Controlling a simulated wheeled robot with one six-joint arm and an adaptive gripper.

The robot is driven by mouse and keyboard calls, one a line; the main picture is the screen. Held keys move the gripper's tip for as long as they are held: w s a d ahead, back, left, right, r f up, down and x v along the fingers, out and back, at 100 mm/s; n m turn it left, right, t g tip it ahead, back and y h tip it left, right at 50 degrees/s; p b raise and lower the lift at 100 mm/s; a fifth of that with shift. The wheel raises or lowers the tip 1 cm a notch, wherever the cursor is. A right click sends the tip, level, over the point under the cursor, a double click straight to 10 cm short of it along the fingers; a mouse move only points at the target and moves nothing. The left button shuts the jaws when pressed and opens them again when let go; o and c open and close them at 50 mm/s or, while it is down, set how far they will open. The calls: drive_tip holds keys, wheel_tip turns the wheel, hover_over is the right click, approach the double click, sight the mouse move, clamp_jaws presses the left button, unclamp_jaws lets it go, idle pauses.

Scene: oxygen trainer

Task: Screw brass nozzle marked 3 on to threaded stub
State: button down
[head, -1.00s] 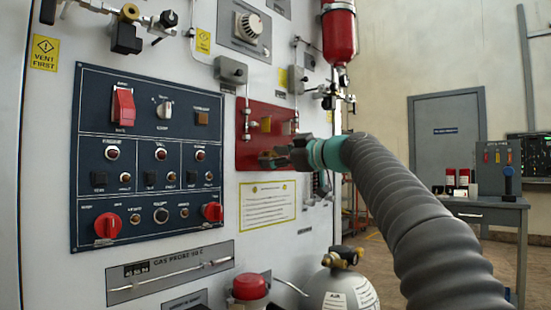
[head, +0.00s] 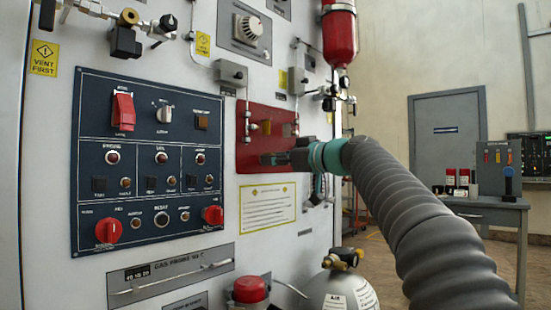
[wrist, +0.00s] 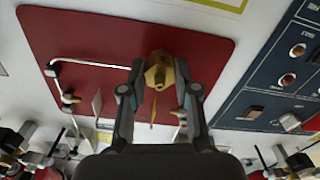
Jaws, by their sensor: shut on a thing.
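My gripper (wrist: 159,80) is shut on a brass nozzle (wrist: 158,68), with one finger on each side of it. The nozzle's hexagonal body and round end show between the fingertips, in front of the red panel (wrist: 100,40). No number can be read on it. I cannot make out the threaded stub or tell whether the nozzle touches it. In the head view my gripper (head: 280,158) is at the lower part of the red panel (head: 248,130), and the held nozzle is hidden there.
A thin metal pipe (wrist: 90,62) with a fitting runs along the red panel, beside my gripper. A small brass piece (head: 266,126) shows above my gripper. The dark control panel (head: 150,165) is to the left, and a gas cylinder (head: 340,292) stands below.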

drive_tip(key=shift+r+m+p, duration=0.1)
drive_tip(key=shift+m+p, duration=0.4)
drive_tip(key=shift+m, duration=1.2)
drive_tip(key=shift+m+p, duration=0.65)
drive_tip(key=shift+m, duration=1.05)
